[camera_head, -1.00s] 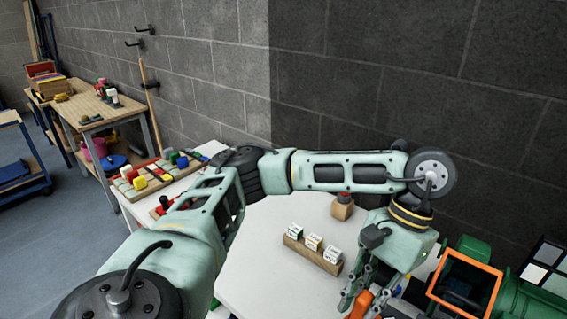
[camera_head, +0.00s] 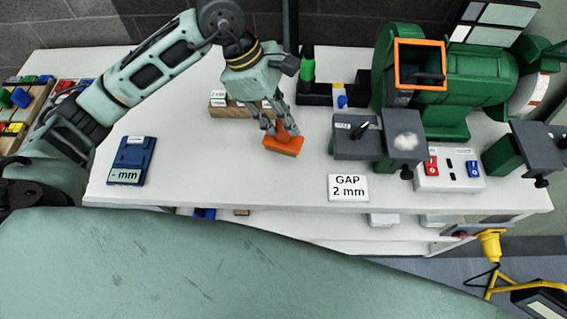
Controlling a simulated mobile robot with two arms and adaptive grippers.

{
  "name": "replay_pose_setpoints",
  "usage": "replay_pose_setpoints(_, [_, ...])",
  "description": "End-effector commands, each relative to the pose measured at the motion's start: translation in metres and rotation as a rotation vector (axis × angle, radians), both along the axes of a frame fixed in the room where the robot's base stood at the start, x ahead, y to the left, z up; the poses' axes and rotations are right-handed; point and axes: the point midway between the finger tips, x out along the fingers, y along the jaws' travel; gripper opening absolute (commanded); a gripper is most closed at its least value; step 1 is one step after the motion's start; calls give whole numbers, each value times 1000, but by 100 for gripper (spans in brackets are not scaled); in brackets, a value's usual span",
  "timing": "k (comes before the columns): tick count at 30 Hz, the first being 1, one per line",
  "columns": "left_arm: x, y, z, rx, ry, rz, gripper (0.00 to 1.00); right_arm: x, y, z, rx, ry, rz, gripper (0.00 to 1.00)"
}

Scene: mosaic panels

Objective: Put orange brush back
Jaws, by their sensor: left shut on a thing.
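The orange brush (camera_head: 284,147) is a small orange block with an upright grip, at the middle of the white worktable (camera_head: 235,175). My left gripper (camera_head: 282,128) comes down from above and is shut on the brush's grip. The brush is at or just above the table top; I cannot tell whether it touches. My fingers partly hide its upper part. My right gripper is not in view.
A green bench grinder (camera_head: 450,85) stands at the right, with grey rests in front. A "GAP 2 mm" sign (camera_head: 348,187), a blue gauge (camera_head: 133,160), a wooden block with labels (camera_head: 222,110) and a black holder (camera_head: 318,97) surround the brush.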

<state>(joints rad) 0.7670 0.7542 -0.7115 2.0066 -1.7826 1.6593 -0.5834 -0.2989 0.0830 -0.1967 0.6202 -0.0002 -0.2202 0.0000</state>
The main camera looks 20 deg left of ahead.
Motion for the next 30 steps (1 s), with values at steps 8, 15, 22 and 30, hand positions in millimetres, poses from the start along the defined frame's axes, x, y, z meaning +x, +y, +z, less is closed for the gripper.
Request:
replay_pose_setpoints(8, [12, 1, -13, 0, 2, 271, 0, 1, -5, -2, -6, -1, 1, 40])
replay_pose_setpoints(15, [11, 1, -55, 3, 8, 285, 0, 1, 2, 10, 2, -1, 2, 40])
replay_pose_setpoints(22, [12, 1, -76, 1, 3, 284, 0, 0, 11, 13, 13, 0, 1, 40])
replay_pose_setpoints(30, [11, 1, -109, 3, 4, 282, 0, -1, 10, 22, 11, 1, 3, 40])
